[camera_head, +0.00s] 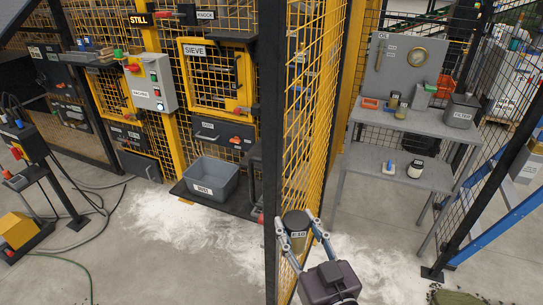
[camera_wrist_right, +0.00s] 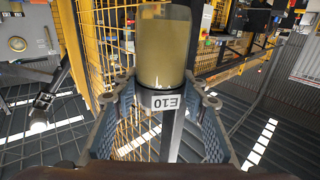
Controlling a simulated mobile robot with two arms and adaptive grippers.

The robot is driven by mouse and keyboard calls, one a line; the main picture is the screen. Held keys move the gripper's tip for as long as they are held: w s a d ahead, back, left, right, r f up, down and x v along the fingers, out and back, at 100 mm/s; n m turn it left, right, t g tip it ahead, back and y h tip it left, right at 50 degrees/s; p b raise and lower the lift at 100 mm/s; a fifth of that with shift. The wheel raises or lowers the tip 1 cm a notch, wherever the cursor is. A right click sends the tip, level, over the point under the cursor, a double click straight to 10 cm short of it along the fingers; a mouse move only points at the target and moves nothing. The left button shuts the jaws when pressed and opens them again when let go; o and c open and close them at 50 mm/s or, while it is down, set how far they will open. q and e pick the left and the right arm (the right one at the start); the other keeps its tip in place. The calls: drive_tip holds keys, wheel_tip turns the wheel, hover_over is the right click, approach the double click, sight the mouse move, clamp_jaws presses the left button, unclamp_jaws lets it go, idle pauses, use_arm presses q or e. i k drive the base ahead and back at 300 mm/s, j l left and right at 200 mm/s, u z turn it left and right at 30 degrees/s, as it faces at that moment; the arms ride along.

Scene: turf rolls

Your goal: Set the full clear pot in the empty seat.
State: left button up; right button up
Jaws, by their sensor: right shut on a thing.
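My left gripper is not in view.
A dark post and yellow mesh fence (camera_head: 315,110) stand close to the pot. Left of it are a grey bin (camera_head: 211,180) on a dark shelf and the SIEVE cabinet (camera_head: 218,75). A grey bench (camera_head: 415,122) with small items stands at right. Pale powder (camera_head: 185,225) lies on the floor.

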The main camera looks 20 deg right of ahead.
sight(369, 106)
drive_tip(key=i+j+u, duration=0.25)
drive_tip(key=i+j, duration=0.15)
drive_tip(key=i, duration=0.45)
drive_tip(key=i+j, duration=0.15)
drive_tip(key=i, duration=0.5)
